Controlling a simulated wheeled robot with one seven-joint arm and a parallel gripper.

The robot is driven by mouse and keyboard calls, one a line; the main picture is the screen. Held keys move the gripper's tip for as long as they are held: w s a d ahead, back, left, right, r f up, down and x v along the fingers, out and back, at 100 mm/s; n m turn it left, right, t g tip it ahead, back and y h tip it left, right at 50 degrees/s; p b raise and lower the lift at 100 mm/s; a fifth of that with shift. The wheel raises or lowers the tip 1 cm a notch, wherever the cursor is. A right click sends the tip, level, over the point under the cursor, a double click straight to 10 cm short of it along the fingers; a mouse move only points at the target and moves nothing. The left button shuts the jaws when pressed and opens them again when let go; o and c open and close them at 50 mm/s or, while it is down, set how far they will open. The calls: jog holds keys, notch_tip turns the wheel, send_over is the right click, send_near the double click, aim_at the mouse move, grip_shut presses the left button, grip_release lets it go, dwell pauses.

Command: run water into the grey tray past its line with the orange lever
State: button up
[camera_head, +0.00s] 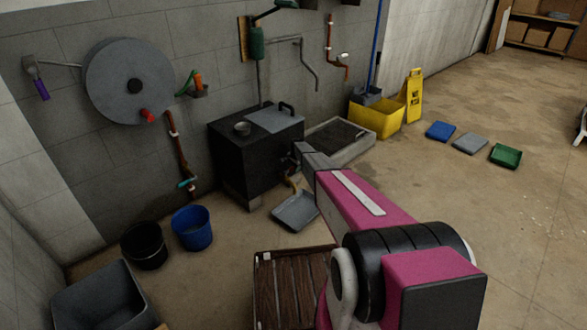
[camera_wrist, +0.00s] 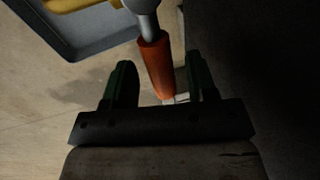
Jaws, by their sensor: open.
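The grey tray (camera_head: 296,211) lies on the floor in front of the black tank (camera_head: 255,158), below a brass-coloured spout (camera_head: 290,185). In the wrist view, part of the tray (camera_wrist: 85,48) shows at the upper left, with the yellow spout (camera_wrist: 72,4) above it. I see no stream of water, and cannot make out a line or water level. The orange lever (camera_wrist: 155,66) hangs from a grey metal stem. My gripper (camera_wrist: 161,76) is open, with one dark green finger on each side of the lever's grip. Neither finger clearly touches it. The head view barely shows this spot.
A black bucket (camera_head: 145,248) and a blue bucket (camera_head: 192,230) stand left of the tank. A slatted wooden pallet (camera_head: 283,290) lies near my arm. A low grey basin (camera_head: 340,140) and a yellow mop bucket (camera_head: 378,118) stand to the right.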

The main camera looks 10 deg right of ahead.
jog(key=shift+f, duration=0.15)
grip_shut()
jog(key=shift+s, duration=0.1)
jog(key=shift+s+d+m+h, duration=0.1)
jog(key=shift+s+m+h, duration=0.15)
jog(key=shift+s+m, duration=1)
jog(key=shift+s+d+m+h, duration=0.15)
jog(key=shift+s+m+h, duration=0.25)
jog(key=shift+m, duration=1.6)
jog(key=shift+s+d+m+h, duration=0.15)
jog(key=shift+s+m, duration=0.8)
jog(key=shift+m, duration=0.7)
grip_release()
